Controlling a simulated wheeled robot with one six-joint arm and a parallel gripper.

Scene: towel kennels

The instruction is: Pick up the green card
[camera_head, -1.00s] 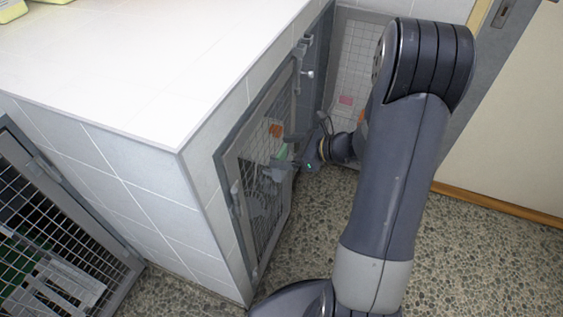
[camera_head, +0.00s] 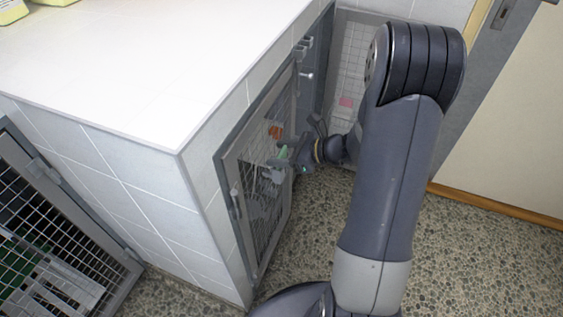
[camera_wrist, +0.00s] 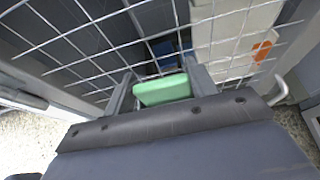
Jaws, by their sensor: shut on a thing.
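The green card (camera_wrist: 162,90) is held between the two fingers of my gripper (camera_wrist: 160,86) in the wrist view. My gripper is shut on it, just in front of a wire mesh door. In the head view my gripper (camera_head: 287,157) is at the mesh door (camera_head: 262,190), with a small part of the green card (camera_head: 283,152) showing at its tip. The rest of the card is hidden by the gripper. I cannot tell whether the card touches the mesh.
An orange item (camera_head: 275,131) shows at the mesh door, also in the wrist view (camera_wrist: 262,50). A pink item (camera_head: 346,101) is on the grid panel behind. The white countertop (camera_head: 150,70) is at left. Another mesh door (camera_head: 60,230) stands at lower left. Speckled floor is clear at right.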

